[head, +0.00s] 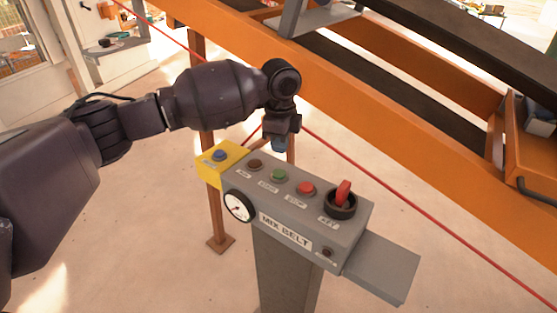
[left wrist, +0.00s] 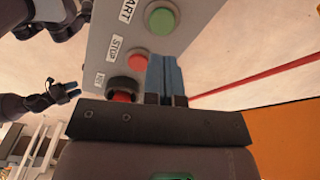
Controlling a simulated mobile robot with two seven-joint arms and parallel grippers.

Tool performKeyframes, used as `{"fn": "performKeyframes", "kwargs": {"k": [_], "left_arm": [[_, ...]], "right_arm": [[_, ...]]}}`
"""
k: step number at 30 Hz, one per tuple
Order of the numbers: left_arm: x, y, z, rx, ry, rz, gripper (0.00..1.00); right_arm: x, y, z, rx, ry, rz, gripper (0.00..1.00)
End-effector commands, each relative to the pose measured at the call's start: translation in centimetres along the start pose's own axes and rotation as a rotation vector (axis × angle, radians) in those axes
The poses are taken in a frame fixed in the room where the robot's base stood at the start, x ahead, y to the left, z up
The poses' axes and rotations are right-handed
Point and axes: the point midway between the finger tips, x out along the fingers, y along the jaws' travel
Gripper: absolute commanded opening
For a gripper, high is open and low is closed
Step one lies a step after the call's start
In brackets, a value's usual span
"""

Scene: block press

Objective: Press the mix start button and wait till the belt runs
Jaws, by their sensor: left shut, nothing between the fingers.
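The grey control box (head: 300,215) is labelled MIX BELT and stands on a post. Its green button (head: 279,175) sits between a dark button (head: 255,164) and a red button (head: 305,189). In the left wrist view the green button (left wrist: 162,20) has a label ending in "ART", and the red button (left wrist: 137,60) reads STOP. My left gripper (head: 279,145) is shut and empty, pointing down just behind the box's top, near the green button; I see no contact. Its blue fingers (left wrist: 166,72) also show in the left wrist view. My right gripper (left wrist: 68,92) shows small at the left there.
A red rotary switch (head: 342,194) rises at the box's right end. A yellow box with a blue button (head: 219,156) adjoins its left end. The orange conveyor frame (head: 400,130) and a red cord (head: 430,233) run behind. A grey shelf (head: 378,266) juts out right.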

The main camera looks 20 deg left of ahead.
Motion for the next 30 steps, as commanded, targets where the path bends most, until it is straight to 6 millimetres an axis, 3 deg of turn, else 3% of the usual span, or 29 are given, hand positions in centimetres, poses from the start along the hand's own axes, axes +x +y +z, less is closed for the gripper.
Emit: {"fn": "performKeyframes", "kwargs": {"k": [6, 10, 30], "left_arm": [[-3.5, -0.1, -0.1, 0.001, 0.001, -0.003, 0.00], [-4.5, -0.1, 0.0, 0.001, 0.001, -0.002, 0.00], [-5.0, -0.1, 0.0, 0.000, 0.001, -0.002, 0.00]], "right_arm": [[0.6, -0.1, -1.3, -0.002, 0.032, -0.003, 0.43], [0.6, -0.1, -1.7, -0.001, 0.042, -0.003, 0.43], [0.6, -0.1, -1.1, 0.000, 0.028, -0.002, 0.43]]}}
